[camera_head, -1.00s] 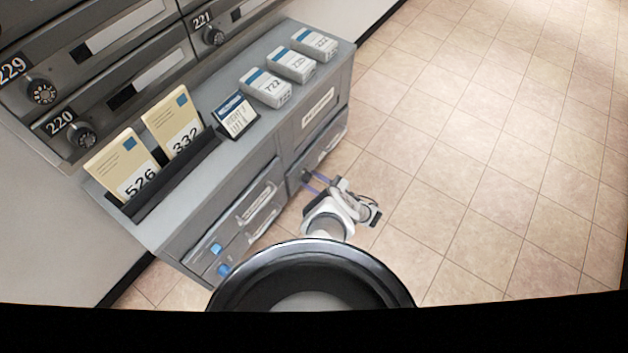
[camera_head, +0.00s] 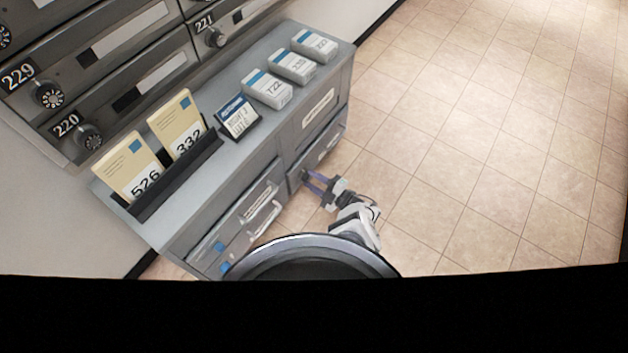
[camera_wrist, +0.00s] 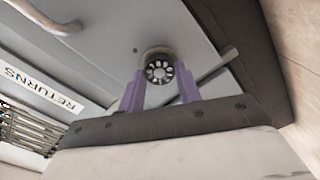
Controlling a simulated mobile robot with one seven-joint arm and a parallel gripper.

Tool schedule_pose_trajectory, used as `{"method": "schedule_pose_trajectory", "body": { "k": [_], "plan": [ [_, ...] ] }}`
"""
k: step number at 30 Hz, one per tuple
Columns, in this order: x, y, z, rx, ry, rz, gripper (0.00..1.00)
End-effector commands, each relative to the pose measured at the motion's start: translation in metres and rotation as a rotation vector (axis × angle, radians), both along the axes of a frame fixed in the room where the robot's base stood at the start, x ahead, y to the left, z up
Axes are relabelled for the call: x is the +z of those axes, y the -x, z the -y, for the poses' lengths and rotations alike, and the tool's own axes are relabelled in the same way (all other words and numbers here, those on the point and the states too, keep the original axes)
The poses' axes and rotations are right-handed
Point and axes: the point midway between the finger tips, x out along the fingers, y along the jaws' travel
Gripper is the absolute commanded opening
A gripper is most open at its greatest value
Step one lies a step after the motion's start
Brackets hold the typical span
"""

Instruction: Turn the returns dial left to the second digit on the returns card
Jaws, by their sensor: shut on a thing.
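The returns dial (camera_wrist: 159,71) is a round dark knob with pale marks on the grey drawer front, in the upper middle of the wrist view. The two purple fingers of my gripper (camera_wrist: 160,88) are shut on it, one on each side. In the head view my gripper (camera_head: 315,183) reaches the lower right drawer, and the dial is too small to read. The returns card (camera_head: 238,117) stands in a small dark holder on the cabinet top. It has a blue header, and its digits are too small to read.
The grey cabinet (camera_head: 222,170) holds two number cards, 526 (camera_head: 130,171) and 332 (camera_head: 178,127), in a black rack, and several white boxes. A RETURNS label (camera_wrist: 38,88) and a drawer handle (camera_wrist: 48,16) lie left of the dial. The tiled floor (camera_head: 480,150) at right is clear.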

Motion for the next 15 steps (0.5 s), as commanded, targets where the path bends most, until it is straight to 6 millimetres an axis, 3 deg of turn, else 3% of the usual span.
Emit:
{"method": "schedule_pose_trajectory", "body": {
  "k": [15],
  "plan": [
    [0.0,-0.0002,0.0004,-0.001,0.037,0.051,0.11]
  ]
}}
